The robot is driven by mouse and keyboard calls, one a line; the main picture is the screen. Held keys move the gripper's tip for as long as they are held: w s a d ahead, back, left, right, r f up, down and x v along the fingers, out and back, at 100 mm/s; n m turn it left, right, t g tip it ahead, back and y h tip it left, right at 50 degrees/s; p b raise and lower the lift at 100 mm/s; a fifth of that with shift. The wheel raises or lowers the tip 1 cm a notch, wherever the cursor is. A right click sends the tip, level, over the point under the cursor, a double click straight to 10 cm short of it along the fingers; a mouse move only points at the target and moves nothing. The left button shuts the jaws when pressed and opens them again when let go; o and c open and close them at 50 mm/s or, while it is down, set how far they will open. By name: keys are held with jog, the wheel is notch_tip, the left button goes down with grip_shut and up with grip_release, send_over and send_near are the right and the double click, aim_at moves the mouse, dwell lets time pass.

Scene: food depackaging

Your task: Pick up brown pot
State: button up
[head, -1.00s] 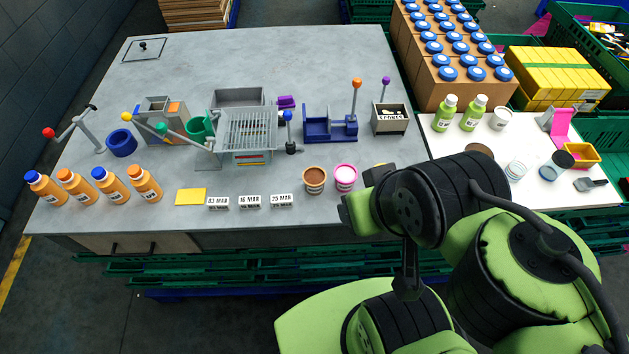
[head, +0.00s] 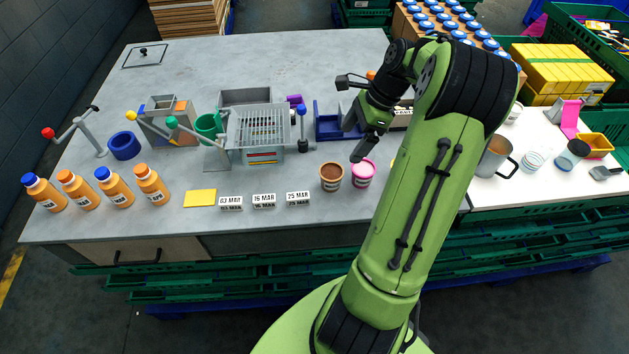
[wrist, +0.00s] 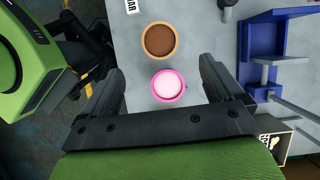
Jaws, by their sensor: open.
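The brown pot (head: 331,176) stands upright on the grey table, just left of the pink pot (head: 363,173). In the wrist view the brown pot (wrist: 159,40) lies beyond the fingertips, and the pink pot (wrist: 167,85) shows between the fingers. My gripper (head: 354,140) is open and empty, above and a little behind the two pots in the head view. Its two fingers are wide apart in the wrist view (wrist: 160,82). Neither pot appears to be held.
White date blocks (head: 264,201) and a yellow pad (head: 200,198) lie left of the pots. A blue fixture (head: 330,122) stands behind them. Orange bottles (head: 113,187) stand at the left. A grey mug (head: 495,158) is at the right. The back of the table is clear.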

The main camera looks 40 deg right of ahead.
aim_at(332, 171)
jog(key=b+x, duration=0.4)
jog(key=x, duration=1.1)
jog(key=shift+s+d, duration=0.1)
jog(key=shift+d, duration=0.1)
jog(key=shift+r, duration=0.1)
jog(key=shift+c, duration=0.2)
jog(key=shift+r, duration=0.1)
jog(key=c, duration=1.1)
